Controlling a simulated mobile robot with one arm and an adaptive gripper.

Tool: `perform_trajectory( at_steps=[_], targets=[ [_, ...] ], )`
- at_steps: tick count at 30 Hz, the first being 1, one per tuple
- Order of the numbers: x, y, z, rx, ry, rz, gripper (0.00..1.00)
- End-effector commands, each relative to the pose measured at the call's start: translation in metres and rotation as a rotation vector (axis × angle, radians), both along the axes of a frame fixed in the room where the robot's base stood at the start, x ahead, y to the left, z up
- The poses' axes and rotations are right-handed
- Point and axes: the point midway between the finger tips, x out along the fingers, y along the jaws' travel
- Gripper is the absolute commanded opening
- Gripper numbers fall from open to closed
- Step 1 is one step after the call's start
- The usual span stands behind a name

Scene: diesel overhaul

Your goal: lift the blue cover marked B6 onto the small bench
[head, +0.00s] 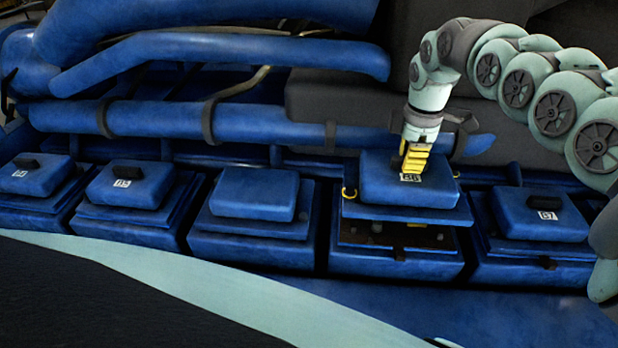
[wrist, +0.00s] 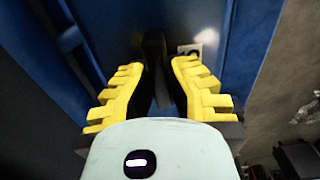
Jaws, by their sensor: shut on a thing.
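The blue cover (head: 440,185) carries a small white label that seems to read B6, though it is partly unclear. My gripper (head: 412,160) is above it, its yellow fingers shut on the cover's black handle. The cover hangs a little above its blue box (head: 350,262), roughly level, with a gap showing the dark opening (head: 400,236) and parts inside. In the wrist view, the gripper (wrist: 157,78) has its yellow fingers on both sides of the dark handle, and part of the cover's white label (wrist: 190,49) shows. I do not see the small bench.
Blue boxes stand in a row, close on both sides. A cover without a visible handle (head: 253,195) is left, and a labelled cover (head: 540,222) with a black handle is right. A thick blue pipe (head: 260,123) and a dark block (head: 320,95) stand behind.

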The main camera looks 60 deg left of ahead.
Motion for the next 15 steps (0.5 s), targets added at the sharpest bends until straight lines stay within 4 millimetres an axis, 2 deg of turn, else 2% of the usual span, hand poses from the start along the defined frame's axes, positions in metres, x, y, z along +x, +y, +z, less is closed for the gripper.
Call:
perform_trajectory(
  at_steps=[15],
  targets=[
    [0.001, 0.0, 0.024, 0.003, -0.004, 0.0, 0.0]
  ],
)
